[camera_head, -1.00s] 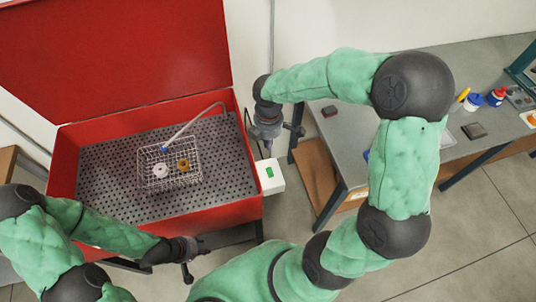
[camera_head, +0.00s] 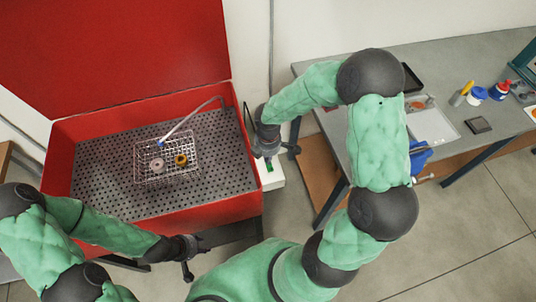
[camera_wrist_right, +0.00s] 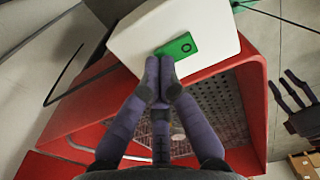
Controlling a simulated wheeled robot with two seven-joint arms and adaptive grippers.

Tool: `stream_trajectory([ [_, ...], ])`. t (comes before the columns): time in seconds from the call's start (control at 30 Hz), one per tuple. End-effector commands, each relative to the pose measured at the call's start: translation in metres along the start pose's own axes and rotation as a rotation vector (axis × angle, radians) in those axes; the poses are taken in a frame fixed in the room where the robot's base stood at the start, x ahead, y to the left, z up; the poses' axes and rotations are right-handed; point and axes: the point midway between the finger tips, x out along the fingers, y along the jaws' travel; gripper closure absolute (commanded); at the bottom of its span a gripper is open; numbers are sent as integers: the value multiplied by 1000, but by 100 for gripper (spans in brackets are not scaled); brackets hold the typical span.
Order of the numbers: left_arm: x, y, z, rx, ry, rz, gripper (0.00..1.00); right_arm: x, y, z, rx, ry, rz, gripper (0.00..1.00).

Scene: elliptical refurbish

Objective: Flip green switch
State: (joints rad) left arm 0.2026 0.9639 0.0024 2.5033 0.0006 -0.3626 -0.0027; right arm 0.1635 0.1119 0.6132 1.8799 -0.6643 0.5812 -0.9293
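The green switch (camera_wrist_right: 177,47) is a green rocker with a ring mark, set in the face of a white box (camera_wrist_right: 215,30) fixed to the red washing basin. In the head view the box (camera_head: 274,181) is at the basin's right front corner, with the switch (camera_head: 269,167) partly hidden by my right gripper (camera_head: 276,158). In the right wrist view my right gripper (camera_wrist_right: 159,78) is shut and empty, its fingertips together over the switch's lower left edge; whether they touch it I cannot tell. My left gripper (camera_head: 197,257) is open and empty in front of the basin.
The red basin (camera_head: 228,203) has its lid raised. A wire basket (camera_head: 195,155) inside holds a pale ring and a yellow-brown ring beneath a hose. A grey workbench (camera_head: 440,65) with bottles and a tray stands at the right.

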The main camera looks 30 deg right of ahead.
Motion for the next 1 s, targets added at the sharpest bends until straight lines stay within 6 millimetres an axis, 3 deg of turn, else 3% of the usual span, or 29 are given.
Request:
stream_trajectory([
  [0.3,0,0,0,0,0,0,60,1,0,0,0,0,0,100],
  [0.4,4,-1,0,0,0,0,60,10,2,0,0,0,-2,100],
  [1.0,-2,1,0,0,0,0,60,2,-11,0,-1,0,-6,100],
])
